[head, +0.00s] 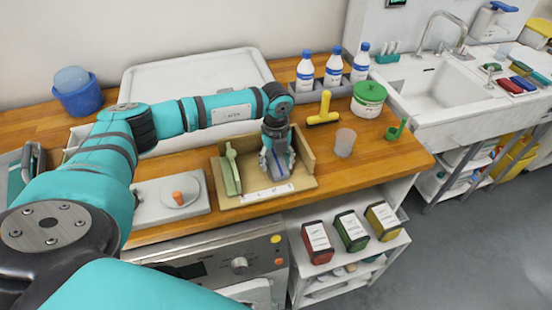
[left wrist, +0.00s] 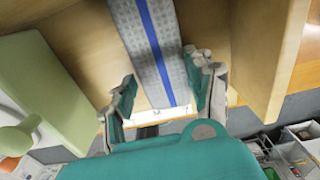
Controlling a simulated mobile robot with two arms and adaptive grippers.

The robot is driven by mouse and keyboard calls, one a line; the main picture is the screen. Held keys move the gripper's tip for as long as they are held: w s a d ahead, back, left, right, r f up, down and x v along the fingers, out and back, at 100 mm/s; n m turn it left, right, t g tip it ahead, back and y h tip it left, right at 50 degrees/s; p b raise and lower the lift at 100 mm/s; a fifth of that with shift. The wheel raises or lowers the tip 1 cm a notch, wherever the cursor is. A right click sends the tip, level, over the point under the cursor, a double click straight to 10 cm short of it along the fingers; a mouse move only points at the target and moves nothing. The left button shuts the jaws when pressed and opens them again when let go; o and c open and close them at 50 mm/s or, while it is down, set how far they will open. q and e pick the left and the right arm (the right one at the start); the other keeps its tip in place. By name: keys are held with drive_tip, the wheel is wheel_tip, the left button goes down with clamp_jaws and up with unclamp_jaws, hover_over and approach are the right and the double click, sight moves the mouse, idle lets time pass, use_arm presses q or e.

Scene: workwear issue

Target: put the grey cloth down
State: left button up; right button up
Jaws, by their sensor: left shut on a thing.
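The grey cloth (head: 280,168), patterned with a blue stripe, is in a low wooden tray (head: 248,197) on the counter. It also shows in the left wrist view (left wrist: 152,45), running as a long strip between the fingers. My left gripper (head: 277,158) is over the right part of the tray, pointing down, shut on the cloth. Its fingers (left wrist: 165,95) stand on either side of the strip. The cloth's lower end is close to the tray floor; I cannot tell whether it touches. My right gripper is not in view.
A pale green tool (head: 233,172) is in the tray's left part.

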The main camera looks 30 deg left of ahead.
sight(276, 163)
use_arm(q)
drive_tip(key=shift+f, duration=0.2)
drive_tip(key=o, duration=1.1)
drive_tip(key=shift+o, duration=0.2)
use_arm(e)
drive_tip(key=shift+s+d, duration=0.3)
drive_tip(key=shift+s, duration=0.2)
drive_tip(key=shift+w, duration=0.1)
use_arm(q)
drive_tip(key=shift+r, duration=0.25)
wheel_tip(276, 163, up, 12)
drive_tip(key=b, duration=0.3)
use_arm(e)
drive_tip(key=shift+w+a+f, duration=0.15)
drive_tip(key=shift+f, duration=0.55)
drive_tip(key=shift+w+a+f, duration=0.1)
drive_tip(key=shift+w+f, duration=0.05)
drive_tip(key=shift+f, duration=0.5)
